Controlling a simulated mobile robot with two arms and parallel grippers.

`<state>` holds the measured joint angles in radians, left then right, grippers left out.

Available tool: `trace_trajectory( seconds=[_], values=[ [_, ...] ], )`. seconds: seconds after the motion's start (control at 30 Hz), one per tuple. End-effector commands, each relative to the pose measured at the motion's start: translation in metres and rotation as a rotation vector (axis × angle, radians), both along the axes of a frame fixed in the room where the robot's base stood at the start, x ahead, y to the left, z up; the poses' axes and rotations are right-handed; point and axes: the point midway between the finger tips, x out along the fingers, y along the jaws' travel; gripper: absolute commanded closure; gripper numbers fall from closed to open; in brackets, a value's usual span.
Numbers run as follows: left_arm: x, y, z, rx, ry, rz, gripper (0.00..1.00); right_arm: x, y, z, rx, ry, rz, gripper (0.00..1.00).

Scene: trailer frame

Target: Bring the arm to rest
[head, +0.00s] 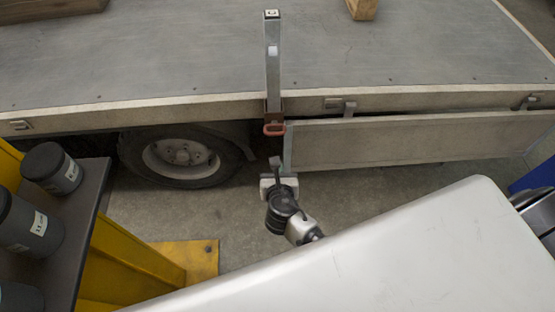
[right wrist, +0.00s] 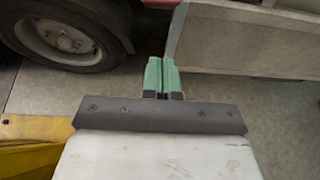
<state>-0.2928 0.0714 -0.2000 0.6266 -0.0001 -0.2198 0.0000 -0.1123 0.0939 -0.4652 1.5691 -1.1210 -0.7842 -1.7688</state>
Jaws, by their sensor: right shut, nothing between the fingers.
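My right gripper (head: 275,163) is in front of the trailer's side, just below the red latch handle (head: 274,129) at the foot of the upright post (head: 272,65). In the right wrist view its green-tipped fingers (right wrist: 161,76) are together with nothing between them. They point towards the floor gap between the wheel and the side panel. The gripper looks apart from the latch, though the exact distance is hard to tell. My left gripper is not in view.
The trailer bed (head: 170,55) spans the back, with a wheel (head: 183,155) below and a side panel (head: 420,140) at right. At left, a dark shelf (head: 85,215) on a yellow frame (head: 135,255) holds dark canisters (head: 52,168). Concrete floor (head: 235,225) shows around my arm.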

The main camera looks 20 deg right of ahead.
Motion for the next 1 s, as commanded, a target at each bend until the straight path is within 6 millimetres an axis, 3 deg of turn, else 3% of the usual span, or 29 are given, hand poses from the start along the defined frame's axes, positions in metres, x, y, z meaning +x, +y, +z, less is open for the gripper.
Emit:
trace_trajectory(
  seconds=[0.73,0.87,1.0],
  values=[
    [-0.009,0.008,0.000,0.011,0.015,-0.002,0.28,-0.007,0.001,-0.001,0.014,0.006,-0.005,1.00],
    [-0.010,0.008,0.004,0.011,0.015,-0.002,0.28,-0.021,-0.004,-0.035,0.154,0.067,-0.055,1.00],
    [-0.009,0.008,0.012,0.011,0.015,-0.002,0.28,-0.066,-0.017,-0.112,0.513,0.201,-0.255,1.00]
  ],
)
